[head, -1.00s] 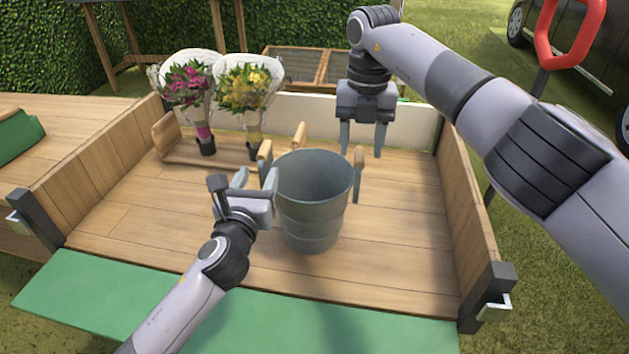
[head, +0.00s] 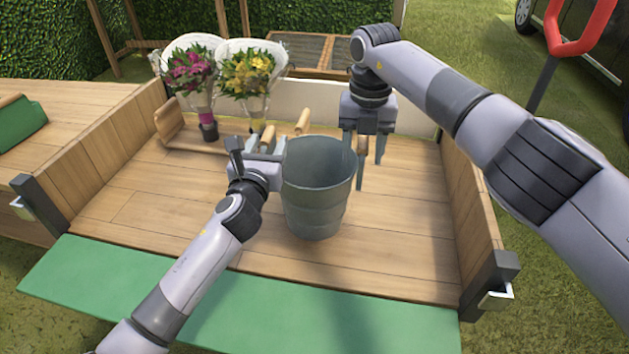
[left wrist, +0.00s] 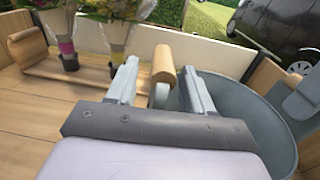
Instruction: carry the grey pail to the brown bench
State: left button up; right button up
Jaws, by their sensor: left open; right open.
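The grey pail (head: 316,200) stands upright on the wooden bed, with wooden grips at its sides. My left gripper (head: 268,145) is open at the pail's left side. In the left wrist view, a wooden grip (left wrist: 163,62) shows between its open fingers (left wrist: 160,85), and the pail's wall (left wrist: 265,115) is at the right. I cannot tell whether the fingers touch the grip. My right gripper (head: 367,150) is open, pointing down at the pail's right grip. A brown wooden bench-like top (head: 75,95) stands at the left beyond the bed's side wall.
Two wrapped bouquets, one pink (head: 192,75) and one yellow (head: 247,80), stand in a wooden tray (head: 175,135) behind the left gripper. Wooden side walls (head: 105,140) bound the bed. A green object (head: 20,122) lies on the left top. The bed's front left is clear.

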pick_arm(q)
jog(key=shift+w+d, duration=0.1)
jog(key=shift+w, duration=0.95)
pick_arm(e)
jog(key=shift+f, duration=1.05)
pick_arm(q)
jog(key=shift+c, duration=0.4)
pick_arm(e)
jog(key=shift+c, duration=0.4)
pick_arm(q)
grip_shut()
pick_arm(e)
grip_shut()
jog(key=shift+r, duration=0.1)
